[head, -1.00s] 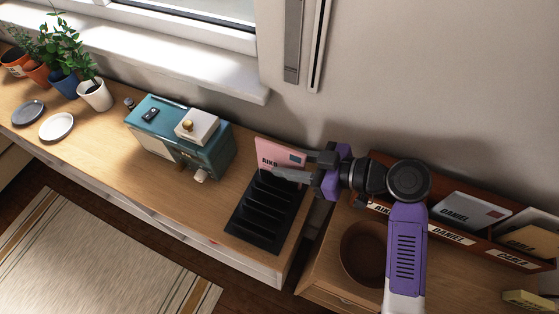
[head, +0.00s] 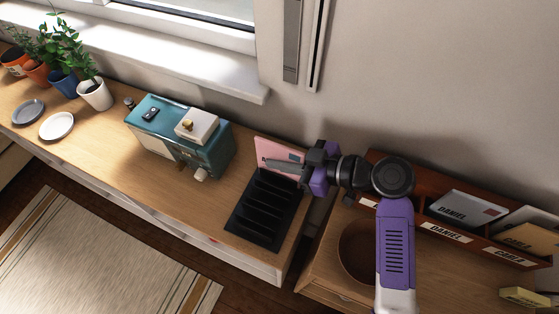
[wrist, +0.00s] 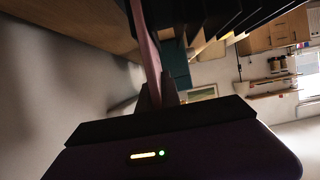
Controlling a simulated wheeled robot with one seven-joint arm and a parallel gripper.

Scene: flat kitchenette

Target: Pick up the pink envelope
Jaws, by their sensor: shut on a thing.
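The pink envelope (head: 282,151) stands upright at the back end of the black slotted rack (head: 262,213) in the head view. My gripper (head: 283,165) is at its right side, shut on it, with one finger lying across its front face. That finger and the gripper body hide most of the writing. In the wrist view the pink envelope (wrist: 148,45) shows edge-on as a thin strip between the fingers (wrist: 157,92). I cannot tell whether its lower edge still sits in the rack.
A teal box-shaped appliance (head: 155,158) with a small white box (head: 197,126) on top stands left of the rack. At right are a brown sorter (head: 432,228) with name labels and other envelopes, and a round brown bowl (head: 352,255). The wall is close behind.

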